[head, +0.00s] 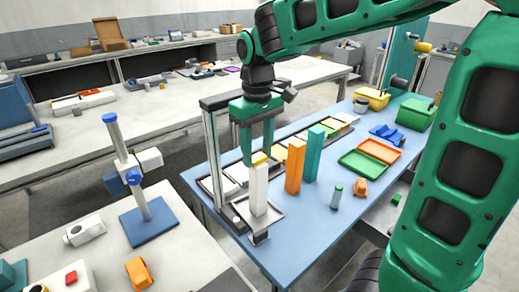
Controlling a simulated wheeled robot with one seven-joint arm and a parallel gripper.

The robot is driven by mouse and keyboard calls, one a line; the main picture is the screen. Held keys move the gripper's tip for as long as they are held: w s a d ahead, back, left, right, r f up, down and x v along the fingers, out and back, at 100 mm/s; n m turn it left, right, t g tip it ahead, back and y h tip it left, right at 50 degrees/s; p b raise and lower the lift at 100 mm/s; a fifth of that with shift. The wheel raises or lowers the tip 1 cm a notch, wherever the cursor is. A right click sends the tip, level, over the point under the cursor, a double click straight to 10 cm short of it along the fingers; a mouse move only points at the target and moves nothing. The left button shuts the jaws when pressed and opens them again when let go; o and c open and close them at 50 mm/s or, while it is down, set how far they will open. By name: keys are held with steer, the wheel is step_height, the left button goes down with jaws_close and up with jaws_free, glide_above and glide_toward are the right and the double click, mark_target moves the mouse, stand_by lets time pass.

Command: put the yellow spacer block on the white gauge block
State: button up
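The white gauge block (258,192) stands upright as a tall column on a grey tray at the near end of the blue table. The small yellow spacer block (259,158) shows at the top of the white block. It looks to be resting on it or just above it; I cannot tell if they touch. My gripper (257,157) points straight down over the white block. Its two green fingers sit on either side of the yellow block and look closed on it. The fingers partly hide the yellow block.
An orange column (295,165) and a teal column (313,153) stand close to the right. A grey upright frame (214,150) stands close to the left. A small grey-green cylinder (336,196) and an orange piece (360,188) lie further right, before a green tray (362,165).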

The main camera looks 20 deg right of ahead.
mark_target(258, 157)
steer(key=shift+o, duration=1.2)
step_height(258, 157, up, 12)
steer(key=s+d+f+m, duration=0.5)
steer(key=s+d+f, duration=0.3)
steer(key=s, duration=0.3)
steer(key=s+d+f+m, duration=0.5)
steer(key=s+d+f, duration=0.4)
steer(key=s, duration=0.3)
steer(key=shift+s+d+f, duration=0.2)
steer(key=shift+d, duration=0.55)
